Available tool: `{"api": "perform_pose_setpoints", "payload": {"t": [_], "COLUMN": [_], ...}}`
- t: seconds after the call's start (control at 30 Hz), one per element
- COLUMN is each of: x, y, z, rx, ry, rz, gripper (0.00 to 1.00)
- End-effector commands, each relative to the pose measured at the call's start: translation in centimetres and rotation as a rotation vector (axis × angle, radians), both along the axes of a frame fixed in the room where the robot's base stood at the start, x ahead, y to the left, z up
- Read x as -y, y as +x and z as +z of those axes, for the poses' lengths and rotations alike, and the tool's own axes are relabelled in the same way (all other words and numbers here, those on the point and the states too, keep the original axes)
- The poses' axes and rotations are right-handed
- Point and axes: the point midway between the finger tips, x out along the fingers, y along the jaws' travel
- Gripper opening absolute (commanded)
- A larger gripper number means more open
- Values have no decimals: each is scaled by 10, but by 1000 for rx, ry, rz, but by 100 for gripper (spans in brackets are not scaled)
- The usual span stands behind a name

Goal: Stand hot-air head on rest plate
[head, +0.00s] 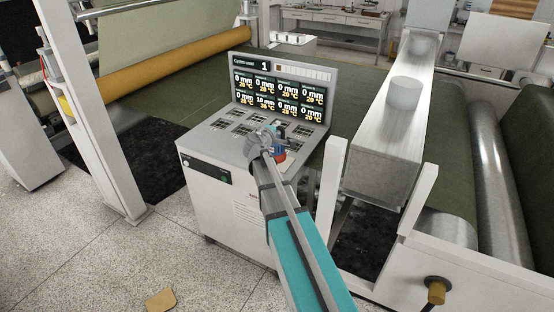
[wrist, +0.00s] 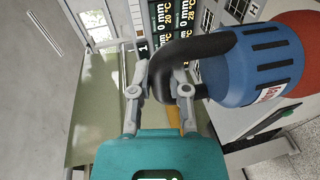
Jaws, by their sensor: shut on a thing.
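The hot-air head (wrist: 258,68) has a blue ribbed body, a red end and a curved black neck. In the wrist view it lies on its side across the upper right. My gripper (wrist: 160,82) is shut on its black neck. In the head view my gripper (head: 268,138) is over the sloped top of the white console, with the blue and red head (head: 279,151) just beyond and beside it. I cannot tell whether the head touches the console top. I cannot make out which surface is the rest plate.
The white console (head: 225,205) has a screen panel (head: 282,92) at its back and several square grids on top. A white beam with a grey cylinder (head: 405,92) is close on the right. A brown piece (head: 161,300) lies on the open floor at front left.

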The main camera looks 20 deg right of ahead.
Motion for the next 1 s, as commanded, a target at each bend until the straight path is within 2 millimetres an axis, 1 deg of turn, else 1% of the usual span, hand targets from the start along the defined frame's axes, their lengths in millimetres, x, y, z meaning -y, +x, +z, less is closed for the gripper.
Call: {"api": "perform_pose_setpoints", "payload": {"t": [0.17,0.27,0.8,1.0], "x": [3,7,44,49], "y": [7,16,84,93], "z": [-4,-8,-44,-61], "rx": [0,1,0,0], "ry": [-3,-2,-2,-2], "rz": [1,1,2,3], "gripper": [0,0,0,0]}}
